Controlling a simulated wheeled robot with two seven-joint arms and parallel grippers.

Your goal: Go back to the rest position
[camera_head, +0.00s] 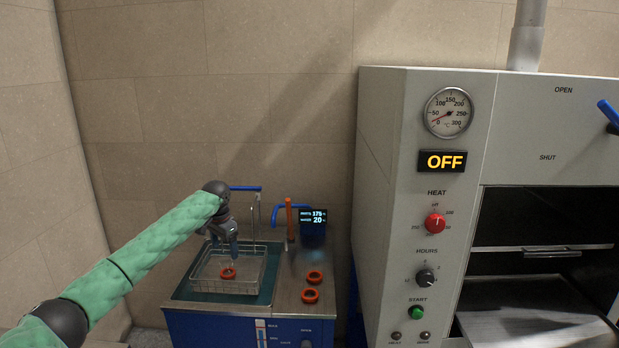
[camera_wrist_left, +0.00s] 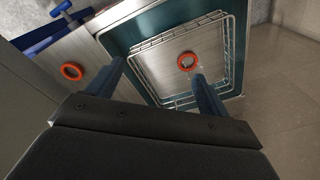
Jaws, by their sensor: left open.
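My left arm comes in from the left in a green sleeve. My left gripper (camera_head: 232,258) is over the wire basket (camera_head: 262,270) at the blue wash unit (camera_head: 250,332). In the left wrist view its two blue fingers (camera_wrist_left: 160,85) are spread apart with nothing between them. An orange ring (camera_head: 228,274) lies in the basket; it also shows in the left wrist view (camera_wrist_left: 187,61), near the tip of one finger. I cannot tell whether the finger touches it. My right gripper is not in view.
Two more orange rings lie on the metal top to the right, one farther back (camera_head: 314,277) and one nearer (camera_head: 310,296). A small screen (camera_head: 313,216) stands behind the rings.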

